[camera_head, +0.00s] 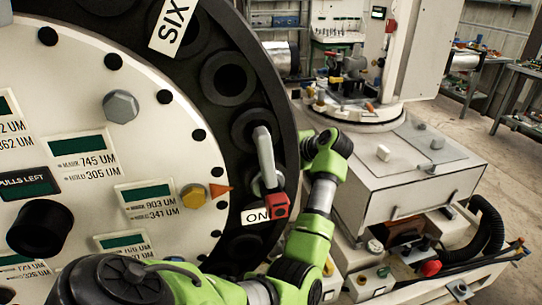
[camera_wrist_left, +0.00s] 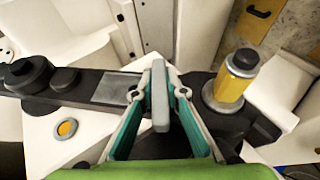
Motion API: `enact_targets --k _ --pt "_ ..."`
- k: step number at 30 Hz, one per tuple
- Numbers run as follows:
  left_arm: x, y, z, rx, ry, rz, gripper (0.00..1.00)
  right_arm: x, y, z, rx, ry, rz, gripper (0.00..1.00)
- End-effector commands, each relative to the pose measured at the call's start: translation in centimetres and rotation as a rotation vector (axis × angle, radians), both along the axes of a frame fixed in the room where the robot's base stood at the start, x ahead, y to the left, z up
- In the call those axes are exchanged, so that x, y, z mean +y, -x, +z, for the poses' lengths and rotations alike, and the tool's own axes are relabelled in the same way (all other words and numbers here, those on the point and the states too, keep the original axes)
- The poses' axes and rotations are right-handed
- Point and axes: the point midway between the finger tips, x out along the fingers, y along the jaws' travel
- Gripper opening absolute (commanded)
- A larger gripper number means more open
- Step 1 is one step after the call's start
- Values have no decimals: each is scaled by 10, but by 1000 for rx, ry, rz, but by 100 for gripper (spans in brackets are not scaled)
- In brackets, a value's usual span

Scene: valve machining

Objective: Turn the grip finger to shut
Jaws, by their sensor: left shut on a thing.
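In the left wrist view my left gripper (camera_wrist_left: 162,118) is shut on a grey flat bar, the grip finger (camera_wrist_left: 160,90). The bar stands between the two teal fingers, its long side running away from the palm. It sits over a dark bar-shaped mount (camera_wrist_left: 88,86). In the head view my green and black arm runs up along the right edge of the big disc, and its gripper is hidden there. The grip finger in my hold cannot be made out in that view. My right gripper is in neither view.
The big disc (camera_head: 90,150) with a black rim fills the left of the head view. It carries a grey lever (camera_head: 264,155), a red block (camera_head: 279,206) and an "ON" label (camera_head: 252,216). A yellow cylinder (camera_wrist_left: 233,83) stands right of my fingers. A white machine (camera_head: 395,185) stands behind.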

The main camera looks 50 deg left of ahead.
Motion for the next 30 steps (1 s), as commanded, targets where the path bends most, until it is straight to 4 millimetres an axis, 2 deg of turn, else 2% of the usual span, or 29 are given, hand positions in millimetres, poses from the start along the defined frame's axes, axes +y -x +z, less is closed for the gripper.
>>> enact_targets --k 4,10,15,24,25,27,30 --pt "-2 1 -11 -47 -94 -1 0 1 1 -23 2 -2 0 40" --pt "-2 1 -11 -127 -252 0 0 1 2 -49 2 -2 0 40" --pt "-2 1 -7 -162 -313 1 0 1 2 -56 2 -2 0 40" --pt "-2 1 -5 -165 -318 0 0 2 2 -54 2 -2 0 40" --pt "-2 1 -5 -165 -318 0 15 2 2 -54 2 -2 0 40" --pt "-2 1 -5 -165 -318 0 29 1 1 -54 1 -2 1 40" --pt "-2 1 -4 -164 -318 -1 29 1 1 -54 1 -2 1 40"
